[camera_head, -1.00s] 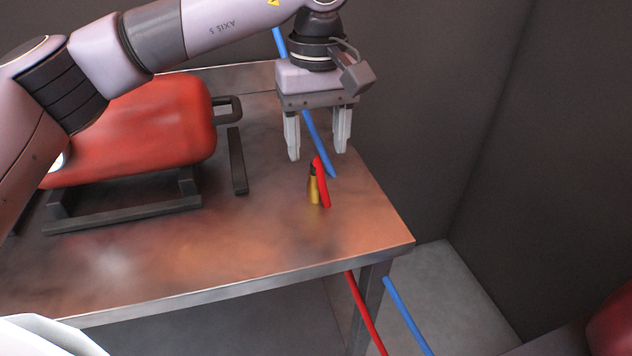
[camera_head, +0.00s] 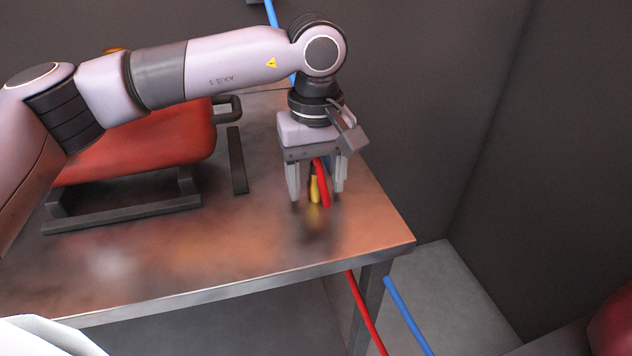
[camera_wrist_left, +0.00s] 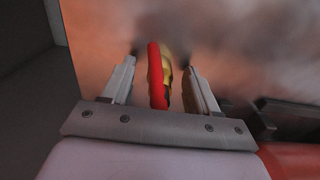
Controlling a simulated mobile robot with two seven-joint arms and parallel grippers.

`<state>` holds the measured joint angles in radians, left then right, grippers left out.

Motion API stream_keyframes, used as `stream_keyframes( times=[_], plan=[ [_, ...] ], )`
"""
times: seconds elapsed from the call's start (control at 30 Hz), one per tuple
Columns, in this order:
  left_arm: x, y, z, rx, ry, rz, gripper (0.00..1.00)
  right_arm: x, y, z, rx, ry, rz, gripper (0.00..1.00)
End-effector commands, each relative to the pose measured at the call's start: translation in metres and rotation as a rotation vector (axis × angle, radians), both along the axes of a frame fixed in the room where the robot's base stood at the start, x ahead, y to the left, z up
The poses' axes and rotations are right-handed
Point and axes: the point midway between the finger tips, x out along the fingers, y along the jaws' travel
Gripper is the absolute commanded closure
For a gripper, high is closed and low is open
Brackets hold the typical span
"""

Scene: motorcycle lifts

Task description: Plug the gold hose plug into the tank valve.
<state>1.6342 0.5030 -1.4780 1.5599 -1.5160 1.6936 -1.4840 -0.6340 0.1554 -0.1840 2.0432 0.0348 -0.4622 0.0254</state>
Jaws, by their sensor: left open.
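The gold hose plug (camera_head: 314,190) stands upright on the metal table near its right end, with a red hose (camera_head: 324,186) coming off its top and down beside it. My left gripper (camera_head: 317,196) points down over it, open, with one finger on each side. In the left wrist view the gold plug (camera_wrist_left: 166,82) and the red hose (camera_wrist_left: 155,78) lie between the open fingers (camera_wrist_left: 160,74), with gaps on both sides. The red tank (camera_head: 140,150) rests on a dark frame at the left, partly behind my arm. I cannot make out the tank valve clearly. My right gripper is not in view.
The table top (camera_head: 230,235) is bare in front of the tank and plug. A dark bar (camera_head: 237,160) lies between tank and gripper. A blue hose (camera_head: 405,312) and the red hose hang below the table's right end. Dark walls stand behind.

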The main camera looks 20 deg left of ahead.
Motion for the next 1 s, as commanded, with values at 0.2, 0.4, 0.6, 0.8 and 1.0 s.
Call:
stream_keyframes(
  times=[0.2, 0.4, 0.6, 0.8, 1.0],
  plan=[
    [0.0, 0.0, 0.0, 0.0, 0.0, 0.0, 0.44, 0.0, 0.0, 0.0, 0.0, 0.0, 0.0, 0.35],
    [0.0, 0.0, 0.0, 0.001, 0.001, 0.0, 0.98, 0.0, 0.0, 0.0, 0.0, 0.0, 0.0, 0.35],
    [0.0, 0.0, 0.0, 0.001, 0.001, 0.0, 0.98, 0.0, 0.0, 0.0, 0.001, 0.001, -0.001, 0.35],
    [0.0, 0.0, 0.006, 0.001, -0.001, 0.0, 0.98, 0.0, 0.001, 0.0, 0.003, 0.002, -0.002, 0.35],
    [0.0, 0.0, 0.031, -0.001, -0.003, 0.0, 0.98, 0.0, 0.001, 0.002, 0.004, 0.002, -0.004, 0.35]
  ],
)
